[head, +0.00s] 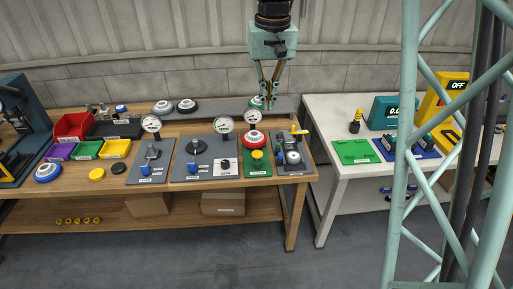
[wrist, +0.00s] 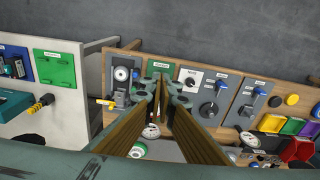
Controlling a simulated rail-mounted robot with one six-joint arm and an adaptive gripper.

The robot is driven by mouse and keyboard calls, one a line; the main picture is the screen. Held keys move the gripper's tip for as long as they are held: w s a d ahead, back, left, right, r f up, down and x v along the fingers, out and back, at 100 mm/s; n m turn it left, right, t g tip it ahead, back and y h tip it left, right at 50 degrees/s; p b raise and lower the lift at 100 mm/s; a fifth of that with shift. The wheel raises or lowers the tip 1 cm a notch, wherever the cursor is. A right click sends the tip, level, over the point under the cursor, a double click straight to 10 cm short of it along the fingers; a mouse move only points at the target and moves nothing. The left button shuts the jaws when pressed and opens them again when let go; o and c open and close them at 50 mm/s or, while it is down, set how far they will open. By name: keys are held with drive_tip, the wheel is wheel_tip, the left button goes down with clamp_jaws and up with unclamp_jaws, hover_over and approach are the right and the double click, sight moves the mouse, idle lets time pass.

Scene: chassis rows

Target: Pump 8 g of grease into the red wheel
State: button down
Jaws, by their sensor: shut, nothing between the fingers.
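The red wheel (head: 253,138), red with a white centre, rests at the back of a green plate (head: 257,171) on the wooden bench. A yellow round knob (head: 257,155) is in front of it. Right of the plate is a grey unit (head: 291,157) with a yellow lever (head: 299,131); the lever also shows in the wrist view (wrist: 105,102). My gripper (head: 270,105) is shut and empty, pointing down above the bench, behind and above the red wheel. In the wrist view its fingers (wrist: 164,88) hide most of the wheel.
Gauges (head: 223,124) and control panels (head: 206,171) stand left of the green plate. A green-and-white wheel (head: 257,101) is on the back shelf, close to my gripper. Coloured bins (head: 73,126) are farther left. A white table (head: 335,187) stands right, beyond a gap.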

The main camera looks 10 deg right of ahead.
drive_tip(key=g+p, duration=0.1)
hover_over(257, 153)
wheel_tip(257, 153, down, 14)
drive_tip(key=shift+w+f, duration=0.15)
drive_tip(key=shift+f, duration=0.6)
drive_tip(key=shift+f, duration=0.2)
drive_tip(key=shift+f, duration=6.8)
